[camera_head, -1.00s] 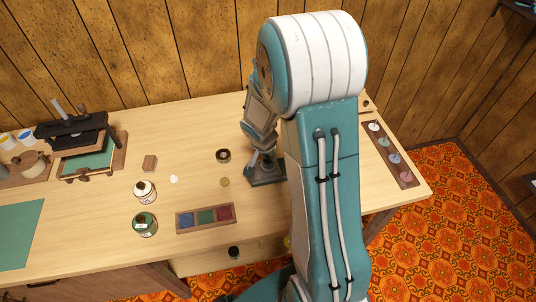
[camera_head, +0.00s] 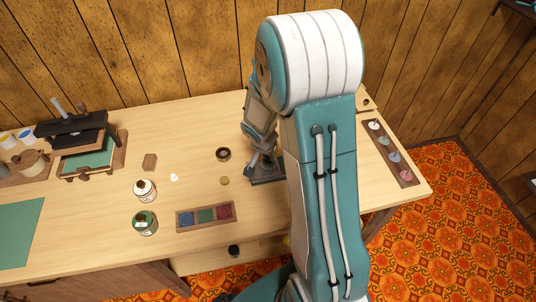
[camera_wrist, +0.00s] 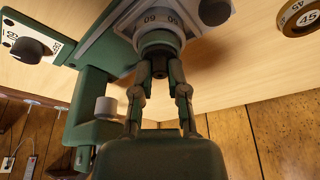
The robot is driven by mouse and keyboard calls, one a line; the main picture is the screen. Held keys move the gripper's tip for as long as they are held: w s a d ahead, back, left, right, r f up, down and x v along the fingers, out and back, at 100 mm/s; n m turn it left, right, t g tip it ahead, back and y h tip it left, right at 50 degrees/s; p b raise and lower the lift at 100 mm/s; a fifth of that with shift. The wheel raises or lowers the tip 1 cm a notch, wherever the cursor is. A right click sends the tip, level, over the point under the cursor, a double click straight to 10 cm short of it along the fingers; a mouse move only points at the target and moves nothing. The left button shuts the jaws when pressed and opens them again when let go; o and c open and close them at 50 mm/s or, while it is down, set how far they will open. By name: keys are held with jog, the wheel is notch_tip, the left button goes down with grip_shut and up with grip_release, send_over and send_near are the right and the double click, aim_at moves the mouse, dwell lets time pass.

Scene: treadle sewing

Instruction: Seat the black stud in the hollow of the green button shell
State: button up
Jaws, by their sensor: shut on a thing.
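My gripper (camera_wrist: 161,74) is shut, its two fingers closed on a small dark piece (camera_wrist: 158,68), probably the black stud, in the wrist view. The fingertips stand right at a round collar (camera_wrist: 158,42) on a pale plate marked 60. I cannot tell whether the dark piece touches the collar or sits inside it. The green button shell is not clearly visible; it may be hidden by the collar. In the head view my gripper is mostly behind my arm, over a grey base plate (camera_head: 268,180).
A green frame with a grey knob (camera_wrist: 105,107) stands close left of my fingers in the wrist view. A brown ring (camera_head: 223,154), a small tan disc (camera_head: 224,181) and a three-coloured tray (camera_head: 206,216) lie left of the base plate. A spool rack (camera_head: 393,158) is right.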

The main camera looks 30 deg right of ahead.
jog(key=shift+f, duration=0.15)
jog(key=o, duration=0.8)
jog(key=o, duration=0.4)
jog(key=shift+r, duration=3)
jog(key=shift+r, duration=0.1)
